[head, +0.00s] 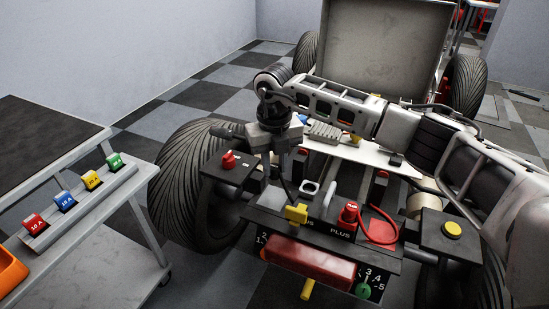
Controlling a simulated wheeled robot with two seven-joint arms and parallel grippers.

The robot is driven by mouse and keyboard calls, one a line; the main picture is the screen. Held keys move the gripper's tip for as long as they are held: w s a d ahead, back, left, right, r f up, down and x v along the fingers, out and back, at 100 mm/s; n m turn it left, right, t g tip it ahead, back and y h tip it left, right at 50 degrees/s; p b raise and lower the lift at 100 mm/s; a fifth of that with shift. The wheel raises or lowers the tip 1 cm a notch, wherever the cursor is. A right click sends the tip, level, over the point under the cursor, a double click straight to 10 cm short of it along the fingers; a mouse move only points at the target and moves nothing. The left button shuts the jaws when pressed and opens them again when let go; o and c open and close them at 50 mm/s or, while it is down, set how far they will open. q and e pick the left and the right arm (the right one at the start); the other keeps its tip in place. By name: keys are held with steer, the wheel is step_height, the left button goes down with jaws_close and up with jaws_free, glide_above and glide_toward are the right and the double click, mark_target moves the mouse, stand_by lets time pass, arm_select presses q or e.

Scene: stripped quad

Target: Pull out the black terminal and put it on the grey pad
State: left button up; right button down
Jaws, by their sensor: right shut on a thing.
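My right gripper (283,158) comes in from the upper right and points down over the left part of the black panel (325,226). It is shut on a dark thing that I take to be the black terminal, mostly hidden between the fingers. A dark cable (286,186) runs down below it towards the panel. My left gripper is not in view.
A red terminal (348,213) with a red cable stands at PLUS beside a red pad (381,232). A yellow knob (296,213) and pale ring (309,187) stand near the left part. A red switch (229,160) is left. A cart (130,178) holds coloured fuses.

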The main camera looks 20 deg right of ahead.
mark_target(274, 180)
steer(key=shift+f, duration=0.25)
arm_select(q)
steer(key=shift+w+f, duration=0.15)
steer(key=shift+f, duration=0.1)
